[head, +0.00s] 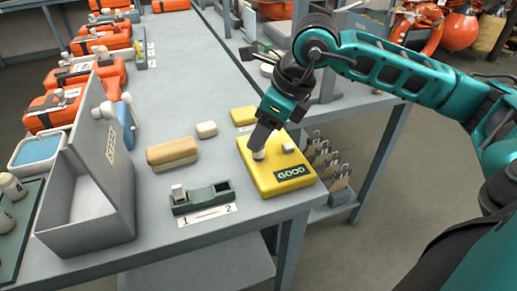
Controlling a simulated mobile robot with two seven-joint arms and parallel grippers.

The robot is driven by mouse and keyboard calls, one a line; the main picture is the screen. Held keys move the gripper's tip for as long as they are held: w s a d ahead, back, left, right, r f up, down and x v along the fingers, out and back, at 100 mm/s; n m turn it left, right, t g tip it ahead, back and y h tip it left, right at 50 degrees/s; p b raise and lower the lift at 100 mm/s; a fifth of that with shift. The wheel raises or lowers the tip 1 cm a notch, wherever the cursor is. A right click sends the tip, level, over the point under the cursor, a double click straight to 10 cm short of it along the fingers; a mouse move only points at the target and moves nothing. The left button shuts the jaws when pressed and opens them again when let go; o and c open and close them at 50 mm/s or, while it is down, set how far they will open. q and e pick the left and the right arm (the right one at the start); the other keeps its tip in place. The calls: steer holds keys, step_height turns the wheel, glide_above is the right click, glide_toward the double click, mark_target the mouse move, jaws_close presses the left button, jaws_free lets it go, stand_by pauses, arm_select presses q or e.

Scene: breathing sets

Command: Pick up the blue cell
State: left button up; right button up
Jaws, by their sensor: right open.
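My right gripper (260,148) points down over the yellow pad (262,183) marked GOOD. Its jaws are open, low around or just above a small pale piece (258,155) on the pad. The piece is partly hidden by the fingers, and I cannot tell whether they touch it. A second small white piece (288,147) sits apart on the pad's right side. A dark green holder (204,201) with places labelled 1 and 2 has a whitish piece (178,191) at 1; place 2 looks empty. No cell shows a clear blue colour. My left gripper is out of view.
An open grey box (86,213) with raised lid stands at left. A tan block (172,154), a small cream block (207,129) and a yellow block (243,116) lie left of the arm. Orange sets (95,71) line the far left. The table's right edge is close to the pad.

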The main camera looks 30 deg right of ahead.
mark_target(259, 157)
steer(key=x, duration=0.3)
steer(key=shift+f, duration=0.3)
jaws_close()
